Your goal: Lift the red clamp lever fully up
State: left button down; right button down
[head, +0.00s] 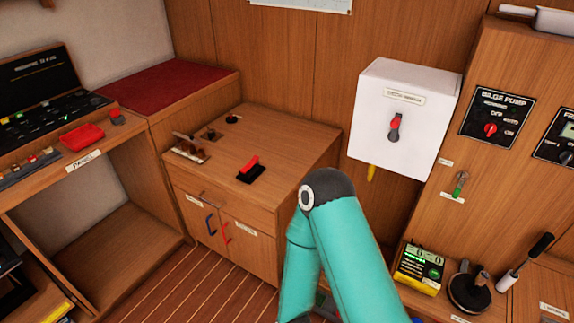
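A red lever (249,164) sits on a small black base (251,175) on the wooden cabinet top (285,150). It looks like the clamp lever, but no label on it can be read. It slants from lower left to upper right; its exact angle cannot be told from here. A teal arm of mine, coming from the lower right, bends at a dark joint to the right of the cabinet, well apart from the lever. Neither gripper shows in the head view.
A white box (372,100) with a red and grey handle (395,127) hangs on the wall. A bilge pump panel (495,117) is to its right. Small fittings (190,148) stand left of the lever.

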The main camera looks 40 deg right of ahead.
aim_at(255, 159)
jog(key=z, duration=0.7)
jog(key=i, duration=0.75)
jog(key=z, duration=0.1)
